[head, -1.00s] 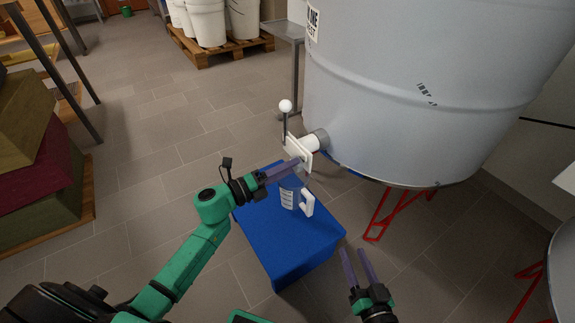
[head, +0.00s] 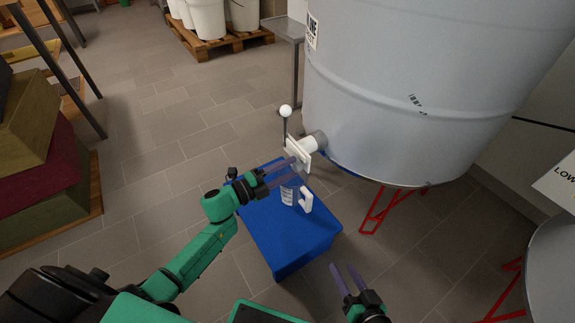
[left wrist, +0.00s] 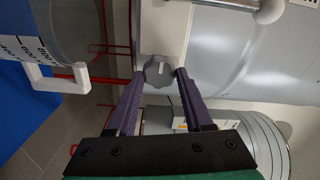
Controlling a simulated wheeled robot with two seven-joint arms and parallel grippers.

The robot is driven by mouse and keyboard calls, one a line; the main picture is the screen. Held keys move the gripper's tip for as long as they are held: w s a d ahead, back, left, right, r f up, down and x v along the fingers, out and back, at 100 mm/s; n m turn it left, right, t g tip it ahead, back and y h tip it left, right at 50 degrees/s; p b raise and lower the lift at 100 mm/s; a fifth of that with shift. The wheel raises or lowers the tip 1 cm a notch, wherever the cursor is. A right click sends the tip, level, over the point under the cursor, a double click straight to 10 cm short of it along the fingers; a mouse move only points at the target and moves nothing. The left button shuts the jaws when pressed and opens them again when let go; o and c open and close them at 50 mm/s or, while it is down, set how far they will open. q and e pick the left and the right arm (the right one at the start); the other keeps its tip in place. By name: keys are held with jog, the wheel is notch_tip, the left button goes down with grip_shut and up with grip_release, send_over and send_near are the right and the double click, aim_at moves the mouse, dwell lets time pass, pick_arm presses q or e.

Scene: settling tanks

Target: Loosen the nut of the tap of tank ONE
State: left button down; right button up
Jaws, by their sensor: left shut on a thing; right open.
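The big pale grey tank (head: 410,90) carries a partly readable sign ending in "NE". Its white tap (head: 298,152) sticks out low on the left, with an upright lever topped by a white ball (head: 285,110). My left gripper (head: 297,166) reaches the tap's near face. In the left wrist view the dark lobed nut (left wrist: 157,70) sits between the fingertips of my left gripper (left wrist: 159,76), which is shut on it. The nut is hidden in the head view. My right gripper (head: 344,267) is open and empty, low in front of the blue stand.
A clear jug (head: 287,195) with a white handle stands on a blue stand (head: 290,245) below the tap. Red legs (head: 380,208) carry the tank. Another tank (head: 552,275) is at the right edge. Floor to the left is open; stacked boxes (head: 40,170) stand far left.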

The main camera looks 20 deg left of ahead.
pick_arm(q)
jog(key=shift+n, duration=0.3)
pick_arm(e)
jog(key=shift+r, duration=0.4)
pick_arm(q)
jog(key=shift+c, duration=1.5)
grip_release()
jog(key=p+v, duration=0.3)
jog(key=v, duration=1.1)
jog(key=shift+s+a, duration=0.2)
jog(key=shift+s, duration=0.05)
pick_arm(e)
jog(key=d+r+g, duration=0.1)
jog(key=d+r+n+g+h, duration=0.1)
jog(key=shift+w+d+r+g, duration=0.1)
jog(key=shift+d+r+g, duration=0.05)
jog(key=shift+d+g, duration=0.15)
jog(key=shift+a, duration=0.1)
